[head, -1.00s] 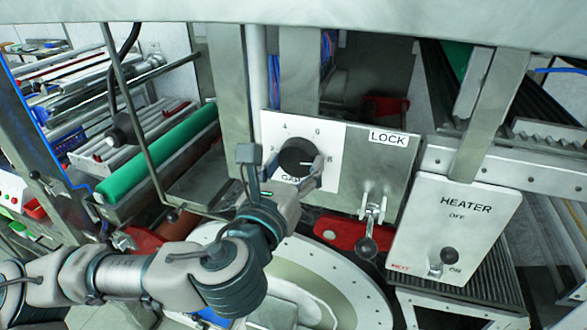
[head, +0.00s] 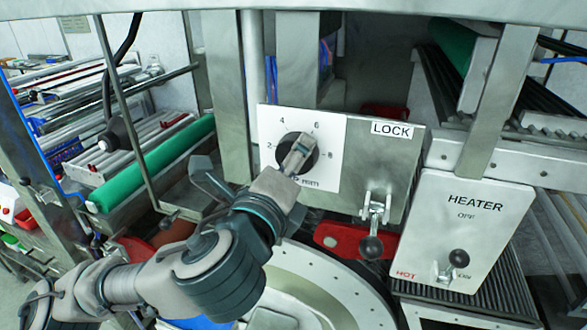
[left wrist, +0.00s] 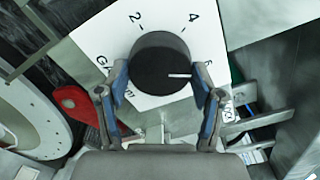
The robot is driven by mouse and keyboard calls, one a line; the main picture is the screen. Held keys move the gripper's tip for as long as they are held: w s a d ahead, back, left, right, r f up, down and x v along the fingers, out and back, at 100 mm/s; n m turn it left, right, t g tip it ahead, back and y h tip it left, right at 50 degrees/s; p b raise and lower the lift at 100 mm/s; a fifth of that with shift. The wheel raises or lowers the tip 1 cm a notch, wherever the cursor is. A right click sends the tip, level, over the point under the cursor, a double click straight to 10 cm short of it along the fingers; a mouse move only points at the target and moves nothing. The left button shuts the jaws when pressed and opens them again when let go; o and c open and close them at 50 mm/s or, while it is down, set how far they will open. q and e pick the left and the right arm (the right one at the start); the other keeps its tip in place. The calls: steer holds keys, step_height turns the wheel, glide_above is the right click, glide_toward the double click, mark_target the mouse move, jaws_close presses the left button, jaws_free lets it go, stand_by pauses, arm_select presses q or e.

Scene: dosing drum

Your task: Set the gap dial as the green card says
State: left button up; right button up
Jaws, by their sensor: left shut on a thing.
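The gap dial is a black round knob (left wrist: 160,62) on a white plate (head: 330,165) marked 2, 4, 6, 8 and mm. In the left wrist view its white pointer line points right, towards about the 6; the exact setting is hard to tell. My left gripper (left wrist: 160,88) has one finger on each side of the knob and is shut on it. In the head view the gripper (head: 296,155) covers part of the knob and the lower lettering. The green card is not recognisable in these views. My right gripper is not in view.
Right of the dial is a LOCK lever (head: 374,225) with a black ball, hanging down. Further right stands a HEATER box (head: 475,225) with a black-knobbed lever at its lower end. A pale round drum part (head: 310,285) lies below. A green roller (head: 150,165) is at left.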

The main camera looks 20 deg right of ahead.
arm_select(q)
steer(key=n+b, duration=0.3)
steer(key=n, duration=0.8)
steer(key=n+b, duration=0.3)
steer(key=n, duration=0.9)
steer(key=shift+w+a+f+n, duration=0.1)
steer(key=shift+f+n, duration=0.05)
steer(key=shift+n, duration=0.15)
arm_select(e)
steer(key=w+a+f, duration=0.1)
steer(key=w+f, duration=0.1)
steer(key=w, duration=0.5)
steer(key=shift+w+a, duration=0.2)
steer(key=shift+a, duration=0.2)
arm_select(q)
steer(key=o, duration=1.2)
steer(key=shift+c, duration=0.2)
steer(key=shift+w, duration=0.1)
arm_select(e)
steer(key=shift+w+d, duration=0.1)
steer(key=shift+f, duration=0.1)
